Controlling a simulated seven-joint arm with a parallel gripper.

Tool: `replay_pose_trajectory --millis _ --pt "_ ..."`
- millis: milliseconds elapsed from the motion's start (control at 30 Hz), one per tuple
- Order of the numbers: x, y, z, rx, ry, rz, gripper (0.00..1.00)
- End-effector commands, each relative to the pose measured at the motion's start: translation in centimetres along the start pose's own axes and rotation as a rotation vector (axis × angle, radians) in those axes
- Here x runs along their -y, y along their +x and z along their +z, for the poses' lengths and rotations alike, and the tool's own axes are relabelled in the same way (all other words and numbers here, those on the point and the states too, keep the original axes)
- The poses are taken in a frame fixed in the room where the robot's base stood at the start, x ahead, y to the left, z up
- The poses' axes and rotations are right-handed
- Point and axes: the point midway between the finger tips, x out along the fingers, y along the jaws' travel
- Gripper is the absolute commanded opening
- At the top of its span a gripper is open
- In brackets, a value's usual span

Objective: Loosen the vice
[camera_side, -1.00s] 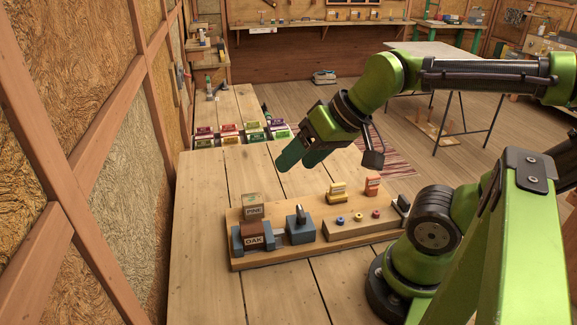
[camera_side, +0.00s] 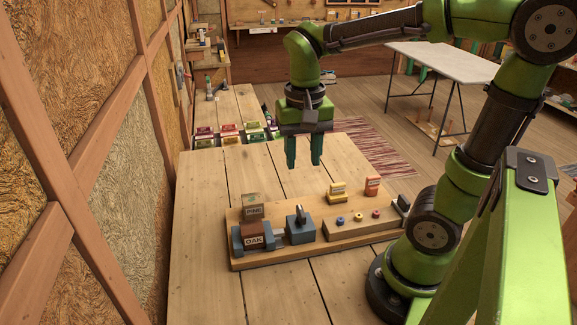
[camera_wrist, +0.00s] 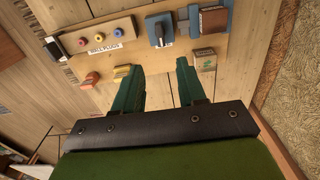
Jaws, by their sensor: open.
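The vice (camera_side: 299,226) is blue-grey and sits on a wooden board, with a dark handle standing up on its right-hand block. A brown block marked OAK (camera_side: 254,236) sits at its left jaw; whether it is clamped tight I cannot tell. A block marked PINE (camera_side: 252,205) stands just behind. The vice also shows in the wrist view (camera_wrist: 160,29), at the top, with the OAK block (camera_wrist: 212,18) to its right. My gripper (camera_side: 304,165) points down, open and empty, above the table behind the board. Its two green fingers (camera_wrist: 160,90) are apart in the wrist view.
The table left of the board is clear.

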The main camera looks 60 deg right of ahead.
Motion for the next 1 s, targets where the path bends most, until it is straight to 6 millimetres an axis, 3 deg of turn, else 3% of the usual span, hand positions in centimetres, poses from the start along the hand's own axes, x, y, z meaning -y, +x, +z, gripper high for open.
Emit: replay_pose_trajectory --millis 500,700,1000 --pt "0.0 11.1 0.1 0.005 -0.002 0.003 0.40" --pt "0.0 13.2 0.1 0.003 -0.002 0.000 0.40" --pt "0.0 13.8 0.0 0.000 -0.002 -0.002 0.40"
